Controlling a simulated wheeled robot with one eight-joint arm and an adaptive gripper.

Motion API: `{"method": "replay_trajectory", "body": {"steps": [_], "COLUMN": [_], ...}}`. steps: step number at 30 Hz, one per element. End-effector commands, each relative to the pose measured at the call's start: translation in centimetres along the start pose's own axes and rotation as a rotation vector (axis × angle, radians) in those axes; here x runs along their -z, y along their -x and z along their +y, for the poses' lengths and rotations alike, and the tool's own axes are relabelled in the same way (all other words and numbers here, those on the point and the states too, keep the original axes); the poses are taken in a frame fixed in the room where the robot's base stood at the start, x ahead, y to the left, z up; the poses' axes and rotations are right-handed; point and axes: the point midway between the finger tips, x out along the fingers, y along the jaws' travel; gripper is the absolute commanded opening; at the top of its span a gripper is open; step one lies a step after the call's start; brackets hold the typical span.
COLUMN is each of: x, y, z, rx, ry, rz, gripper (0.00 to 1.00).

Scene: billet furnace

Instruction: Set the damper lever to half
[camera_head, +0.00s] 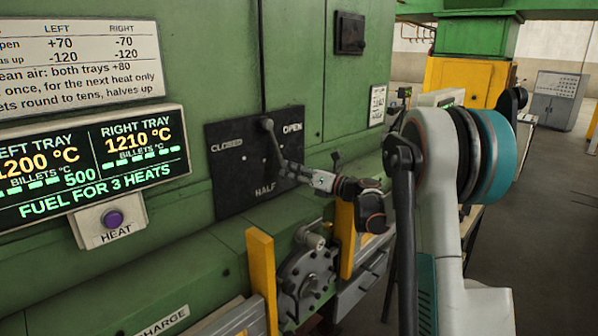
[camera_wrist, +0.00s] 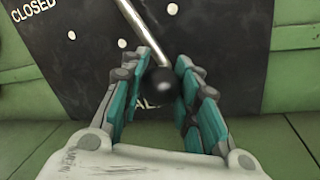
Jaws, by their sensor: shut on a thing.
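The damper lever (camera_wrist: 141,31) is a pale metal rod ending in a black ball knob (camera_wrist: 163,83). In the wrist view the knob lies between my teal-padded fingers (camera_wrist: 162,92), which are shut on it. The knob partly covers the HALF marking (camera_wrist: 148,104) behind it. In the head view the lever (camera_head: 273,141) slants down and slightly right from its upper end on the black plate (camera_head: 232,171). My gripper (camera_head: 284,166) is at its lower end, right of and above the HALF label (camera_head: 265,189). CLOSED (camera_head: 227,145) is at the plate's left and OPEN (camera_head: 292,128) at its upper right. The exact knob contact is hidden in the head view.
A display (camera_head: 90,168) reads left tray 1200 °C and right tray 1210 °C. The purple HEAT button (camera_head: 112,219) is below it. Yellow posts (camera_head: 262,275) and a grey notched mechanism (camera_head: 306,283) stand below the plate. Open floor (camera_head: 540,220) lies at right.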

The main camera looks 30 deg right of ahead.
Motion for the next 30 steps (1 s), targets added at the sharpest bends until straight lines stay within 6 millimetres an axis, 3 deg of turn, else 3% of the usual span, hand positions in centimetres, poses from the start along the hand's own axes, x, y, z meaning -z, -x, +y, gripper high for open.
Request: {"method": "replay_trajectory", "body": {"steps": [3,12,30], "x": [1.5,3.1,3.6], "y": [-0.2,-0.8,-1.0], "z": [1.0,3.4,4.7], "rx": [-0.003,-0.007,-0.008], "ry": [-0.09,-0.275,-0.37], "rz": [-0.016,-0.053,-0.072], "gripper": [0.0,0.0,0.0]}}
